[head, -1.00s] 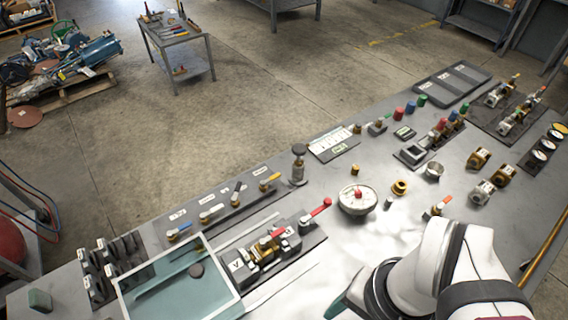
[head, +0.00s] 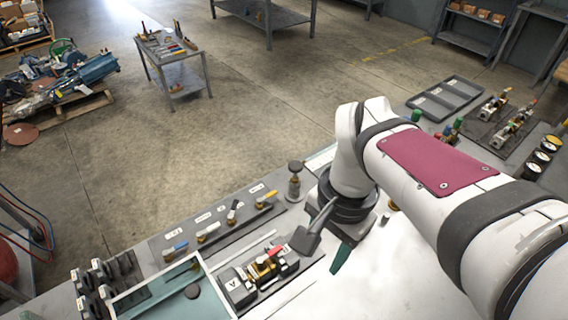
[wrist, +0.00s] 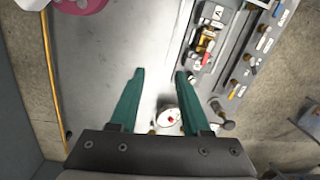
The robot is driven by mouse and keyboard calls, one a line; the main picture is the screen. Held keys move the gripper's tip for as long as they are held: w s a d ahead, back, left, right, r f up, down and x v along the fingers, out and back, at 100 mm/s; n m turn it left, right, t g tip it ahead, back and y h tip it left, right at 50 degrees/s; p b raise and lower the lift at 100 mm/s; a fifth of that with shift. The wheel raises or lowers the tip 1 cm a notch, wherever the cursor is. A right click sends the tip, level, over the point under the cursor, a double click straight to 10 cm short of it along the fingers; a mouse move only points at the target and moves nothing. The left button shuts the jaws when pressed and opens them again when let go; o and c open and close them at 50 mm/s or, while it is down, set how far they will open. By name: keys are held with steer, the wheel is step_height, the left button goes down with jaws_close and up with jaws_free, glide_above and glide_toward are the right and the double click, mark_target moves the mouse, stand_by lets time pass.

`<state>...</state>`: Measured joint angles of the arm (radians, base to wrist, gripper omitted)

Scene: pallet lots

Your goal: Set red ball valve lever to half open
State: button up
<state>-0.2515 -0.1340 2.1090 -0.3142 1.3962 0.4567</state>
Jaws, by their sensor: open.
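A dark valve block (head: 238,288) sits on the bench, with brass valve parts and a white "A" label. A short red lever (head: 275,251) shows on it in the head view. My gripper (head: 324,250) is just right of the block, pointing down, and hides the block's right end, where a longer red lever showed earlier. In the wrist view, my gripper (wrist: 160,75) is open with nothing between its green fingers. There the valve block (wrist: 190,62) lies right of the right finger, with brass and a red lever (wrist: 207,60) on it.
A teal tray (head: 122,301) stands left of the block. A strip of small valves (head: 215,235) lies behind it. A round white dish (wrist: 168,118) with a red knob shows between the fingers' bases. My arm covers much of the bench's right side; bare bench lies beside the gripper.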

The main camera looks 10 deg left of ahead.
steer(key=m, duration=0.2)
glide_toward(275, 250)
steer(key=shift+h, duration=0.4)
steer(key=f, duration=0.7)
steer(key=shift+s+a+f, duration=0.1)
steer(key=shift+a+f, duration=0.2)
steer(key=shift+a, duration=0.1)
jaws_close()
